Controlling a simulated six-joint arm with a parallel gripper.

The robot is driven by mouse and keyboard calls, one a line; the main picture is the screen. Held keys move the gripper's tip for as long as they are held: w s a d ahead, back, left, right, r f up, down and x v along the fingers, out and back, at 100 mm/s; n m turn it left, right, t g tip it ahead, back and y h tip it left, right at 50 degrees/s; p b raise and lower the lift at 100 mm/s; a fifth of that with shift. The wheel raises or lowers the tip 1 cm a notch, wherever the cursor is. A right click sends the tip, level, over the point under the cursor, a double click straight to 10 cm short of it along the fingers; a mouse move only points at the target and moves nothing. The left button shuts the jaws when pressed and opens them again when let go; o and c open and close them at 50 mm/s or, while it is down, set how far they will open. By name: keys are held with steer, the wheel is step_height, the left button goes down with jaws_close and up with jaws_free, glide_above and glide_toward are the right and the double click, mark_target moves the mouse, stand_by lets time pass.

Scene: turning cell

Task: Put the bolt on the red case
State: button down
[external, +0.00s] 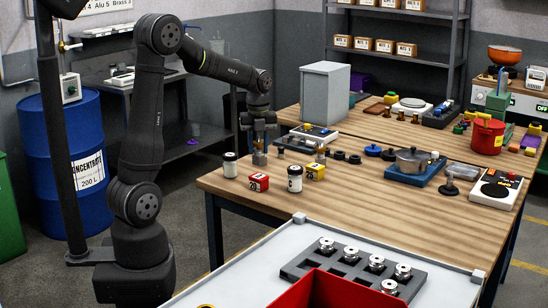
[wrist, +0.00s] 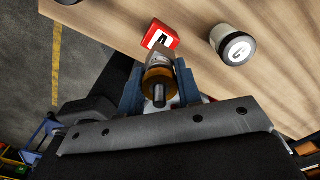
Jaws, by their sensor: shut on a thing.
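My gripper (external: 260,146) hangs above the left end of the wooden table. In the wrist view its blue-grey fingers (wrist: 160,92) are shut on a part with a brown collar and a metal shank, which I take to be the bolt (wrist: 158,77). In the external view the held bolt (external: 259,158) is a small piece below the fingers, just above and behind the red case. The red case (external: 259,182) is a small box with a white label on the table; it also shows in the wrist view (wrist: 160,35), just beyond the bolt. Whether they touch is unclear.
White jars with dark ends stand left (external: 230,166) and right (external: 295,179) of the red case. A yellow case (external: 315,171) is further right. A grey box (external: 324,92) stands behind. A red bin (external: 335,291) and a grey slotted tray (external: 298,266) are in front.

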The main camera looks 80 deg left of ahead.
mark_target(258, 158)
steer(key=shift+f, duration=1.95)
steer(key=shift+f, duration=0.1)
steer(key=c, duration=1)
jaws_free()
steer(key=shift+f, duration=0.1)
steer(key=shift+c, duration=0.2)
step_height(258, 158, up, 12)
steer(key=shift+r, duration=0.2)
steer(key=shift+f, duration=0.1)
steer(key=shift+f, duration=4.2)
steer(key=shift+f, duration=0.15)
